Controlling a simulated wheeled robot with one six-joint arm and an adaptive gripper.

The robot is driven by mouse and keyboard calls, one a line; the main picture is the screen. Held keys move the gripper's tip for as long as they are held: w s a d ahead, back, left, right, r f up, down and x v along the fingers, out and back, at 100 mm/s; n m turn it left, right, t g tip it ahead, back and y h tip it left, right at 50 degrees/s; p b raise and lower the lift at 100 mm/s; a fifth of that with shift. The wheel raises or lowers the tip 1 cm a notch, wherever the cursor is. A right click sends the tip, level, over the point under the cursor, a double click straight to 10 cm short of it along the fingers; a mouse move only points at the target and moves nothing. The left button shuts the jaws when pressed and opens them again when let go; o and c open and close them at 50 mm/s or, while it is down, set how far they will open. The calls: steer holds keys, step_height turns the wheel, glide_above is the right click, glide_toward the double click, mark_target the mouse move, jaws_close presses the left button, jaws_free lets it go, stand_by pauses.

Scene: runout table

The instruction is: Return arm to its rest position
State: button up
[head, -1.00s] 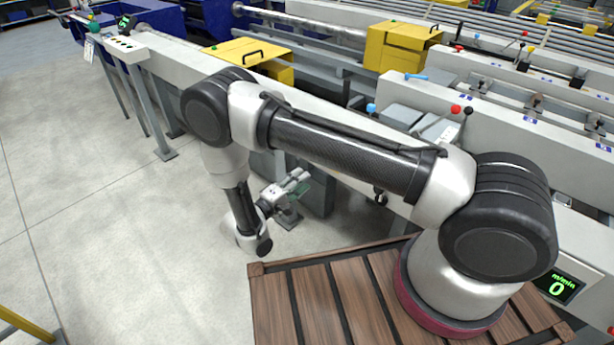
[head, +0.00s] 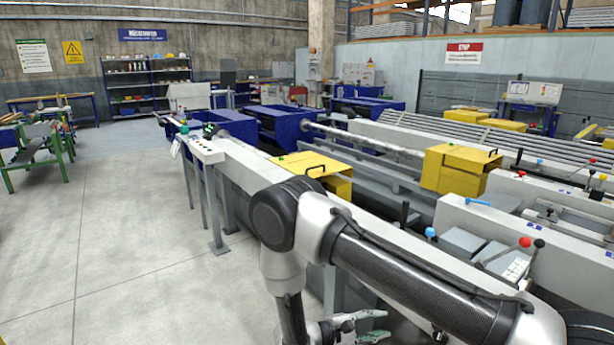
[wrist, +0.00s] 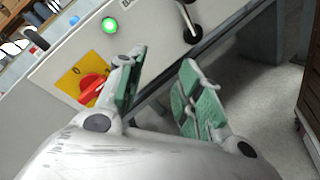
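My arm is bent, its elbow high beside the near face of the long grey machine. My gripper (head: 372,326) hangs low at the bottom edge of the head view, beside that machine. In the wrist view my gripper (wrist: 164,62) has its two green-padded fingers spread apart, with nothing between them. The machine's panel shows behind the fingers. The rest of my forearm and the base are partly cut off in the head view.
A red knob on a yellow plate (wrist: 84,84) and a lit green button (wrist: 109,25) sit on the panel near the left finger. The grey machine rail (head: 245,168) runs along my arm. Open concrete floor (head: 130,235) lies left.

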steer(key=s+d+r+m+y, duration=0.4)
steer(key=s+d+r+y, duration=0.1)
steer(key=r, duration=0.9)
steer(key=s+d+r+m+y, duration=0.3)
steer(key=s+d+r+y, duration=0.2)
steer(key=r, duration=0.9)
steer(key=s+d+r+m+y, duration=0.4)
steer(key=s+d+r, duration=0.3)
steer(key=r, duration=0.6)
steer(key=shift+s+d+r+m+y, duration=0.35)
steer(key=shift+s+y, duration=0.45)
steer(key=shift+s, duration=0.35)
